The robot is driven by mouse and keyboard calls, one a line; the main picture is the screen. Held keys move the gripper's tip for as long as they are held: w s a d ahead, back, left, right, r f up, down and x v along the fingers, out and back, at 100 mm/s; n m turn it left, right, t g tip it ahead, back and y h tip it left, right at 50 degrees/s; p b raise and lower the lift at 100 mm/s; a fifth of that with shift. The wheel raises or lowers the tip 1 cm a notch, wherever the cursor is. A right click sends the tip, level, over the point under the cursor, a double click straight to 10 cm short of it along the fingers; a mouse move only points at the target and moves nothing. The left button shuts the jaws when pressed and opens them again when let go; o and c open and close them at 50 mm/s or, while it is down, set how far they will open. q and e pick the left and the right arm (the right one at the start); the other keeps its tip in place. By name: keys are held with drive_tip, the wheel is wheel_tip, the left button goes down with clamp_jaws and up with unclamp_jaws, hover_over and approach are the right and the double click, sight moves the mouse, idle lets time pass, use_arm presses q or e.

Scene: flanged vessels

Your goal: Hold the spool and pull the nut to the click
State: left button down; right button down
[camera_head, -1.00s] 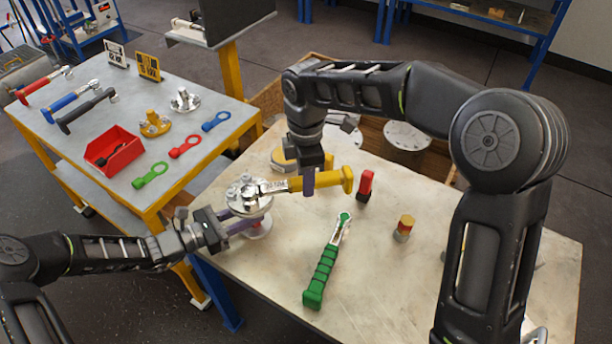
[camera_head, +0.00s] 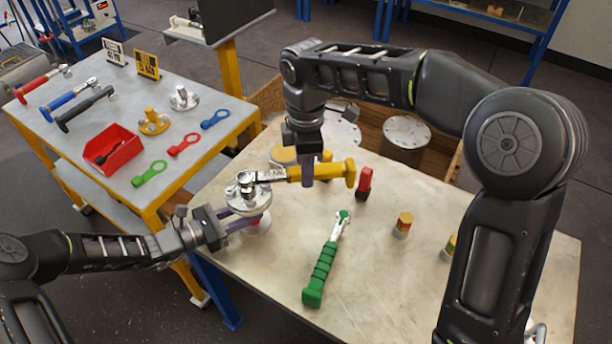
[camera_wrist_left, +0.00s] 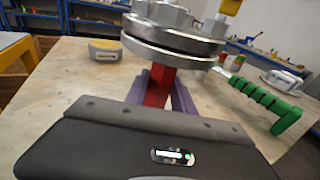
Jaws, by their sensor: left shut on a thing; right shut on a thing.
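The flanged spool (camera_head: 250,201) stands on the near left part of the work table; its stacked metal flanges and red neck also show in the left wrist view (camera_wrist_left: 160,86). My left gripper (camera_head: 240,222) is shut on the spool from the left, below the flanges. A yellow-handled torque wrench (camera_head: 325,173) lies level with its head on top of the spool, over a nut that I cannot make out clearly. My right gripper (camera_head: 309,178) is shut on the wrench's yellow handle from above.
A green-handled wrench (camera_head: 320,272) lies on the table, with a red upright tool (camera_head: 364,183) and small coloured cylinders (camera_head: 403,225) nearby. A crate (camera_head: 448,160) with flanged vessels is behind. A side table (camera_head: 90,130) holds wrenches, a red bin and coloured rings.

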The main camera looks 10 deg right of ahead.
drive_tip(key=shift+r, duration=0.75)
use_arm(q)
drive_tip(key=c, duration=1)
unclamp_jaws()
drive_tip(key=v, duration=1.2)
